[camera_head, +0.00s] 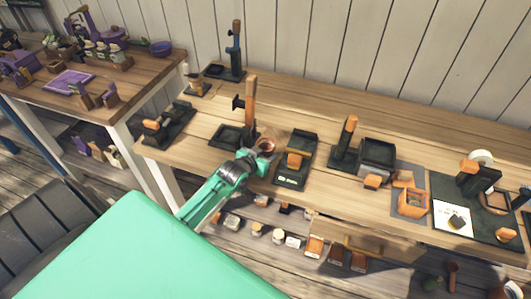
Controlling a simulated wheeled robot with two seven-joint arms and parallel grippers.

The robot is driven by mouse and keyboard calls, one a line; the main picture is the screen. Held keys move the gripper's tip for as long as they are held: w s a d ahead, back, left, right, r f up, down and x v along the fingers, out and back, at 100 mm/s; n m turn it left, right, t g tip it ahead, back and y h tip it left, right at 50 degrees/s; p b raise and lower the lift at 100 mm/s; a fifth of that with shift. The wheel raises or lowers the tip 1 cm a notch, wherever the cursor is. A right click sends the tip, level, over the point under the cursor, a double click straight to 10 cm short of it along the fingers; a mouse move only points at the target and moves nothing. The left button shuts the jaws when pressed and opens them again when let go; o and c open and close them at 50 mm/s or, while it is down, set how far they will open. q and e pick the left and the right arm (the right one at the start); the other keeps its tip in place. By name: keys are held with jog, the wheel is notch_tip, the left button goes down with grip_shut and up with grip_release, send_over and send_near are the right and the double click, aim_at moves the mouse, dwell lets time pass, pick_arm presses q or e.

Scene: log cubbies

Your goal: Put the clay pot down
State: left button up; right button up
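A small round brown clay pot (265,146) shows at the tip of my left gripper (256,157), over the wooden workbench (330,208). My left gripper looks shut on the pot's near side, though its fingers are small and partly hidden. The pot looks upright, with its open top showing. I cannot tell whether its base touches the bench. My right gripper is not in view.
A black stand with a wooden post (250,100) is just left of the pot. A black and orange block (295,160) is just right. More black stands, an orange holder (413,203) and a dark mat (450,190) lie further right. Bare wood shows behind.

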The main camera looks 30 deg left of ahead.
pick_arm(q)
jog(key=o, duration=0.8)
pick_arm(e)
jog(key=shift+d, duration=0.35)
pick_arm(q)
jog(key=shift+r, duration=0.15)
jog(key=shift+s, duration=0.35)
jog(key=b+v, duration=0.1)
jog(key=v, duration=0.8)
jog(key=shift+s+r, duration=0.2)
jog(key=shift+s, duration=0.15)
jog(key=shift+b+v, duration=0.3)
jog(key=shift+v, duration=0.5)
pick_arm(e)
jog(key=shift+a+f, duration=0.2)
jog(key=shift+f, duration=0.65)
pick_arm(q)
jog(key=shift+d, duration=0.1)
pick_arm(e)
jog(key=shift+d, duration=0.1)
